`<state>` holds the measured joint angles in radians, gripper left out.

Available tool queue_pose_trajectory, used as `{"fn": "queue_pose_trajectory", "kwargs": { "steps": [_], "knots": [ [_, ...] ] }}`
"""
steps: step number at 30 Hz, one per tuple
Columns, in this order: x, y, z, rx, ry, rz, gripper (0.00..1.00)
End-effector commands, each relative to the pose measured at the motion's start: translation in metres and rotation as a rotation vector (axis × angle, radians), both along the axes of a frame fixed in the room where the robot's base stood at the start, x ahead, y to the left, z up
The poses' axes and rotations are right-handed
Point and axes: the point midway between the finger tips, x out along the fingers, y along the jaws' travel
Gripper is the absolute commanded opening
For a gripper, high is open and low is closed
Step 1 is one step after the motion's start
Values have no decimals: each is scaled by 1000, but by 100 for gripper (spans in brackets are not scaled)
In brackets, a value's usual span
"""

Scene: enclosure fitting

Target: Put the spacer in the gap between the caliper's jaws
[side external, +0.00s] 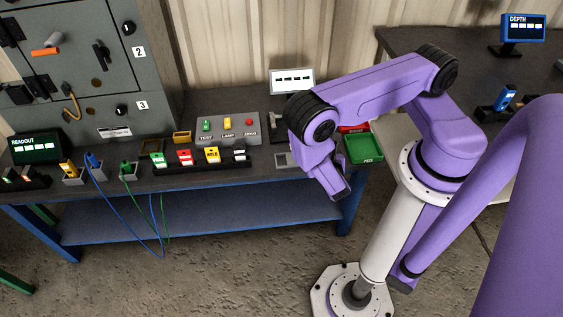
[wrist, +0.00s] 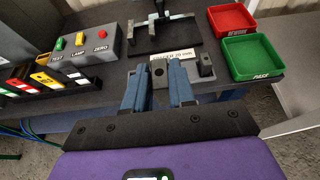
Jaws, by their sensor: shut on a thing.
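My gripper (wrist: 160,85) is shut on the spacer (wrist: 160,73), a small grey block between its blue fingertips in the wrist view. The caliper (wrist: 165,36) lies ahead of the fingers on a black plate, its upright metal jaws apart from the spacer. In the side view my gripper (side external: 340,190) hangs by the bench's front edge, and the spacer cannot be made out there. My arm hides part of the caliper in that view.
A label reading spacer 20 mm (wrist: 174,55) and a small dark block (wrist: 206,66) are close to the fingers. A green tray (wrist: 255,57) and a red tray (wrist: 232,19) stand right. A grey button box (wrist: 92,42) stands left. A display (side external: 292,80) is behind.

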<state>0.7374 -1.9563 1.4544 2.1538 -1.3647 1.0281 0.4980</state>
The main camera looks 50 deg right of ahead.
Motion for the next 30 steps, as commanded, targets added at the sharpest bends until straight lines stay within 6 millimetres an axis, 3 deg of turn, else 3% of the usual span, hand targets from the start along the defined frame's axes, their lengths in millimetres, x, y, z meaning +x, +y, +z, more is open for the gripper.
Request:
{"fn": "queue_pose_trajectory", "kwargs": {
  "steps": [10, 23, 30],
  "knots": [
    [10, -2, -4, 1, -1, -6, 0],
    [94, -13, -41, 1, -5, -6, 0],
    [117, -15, -73, 0, -1, -1, 0]
  ]
}}
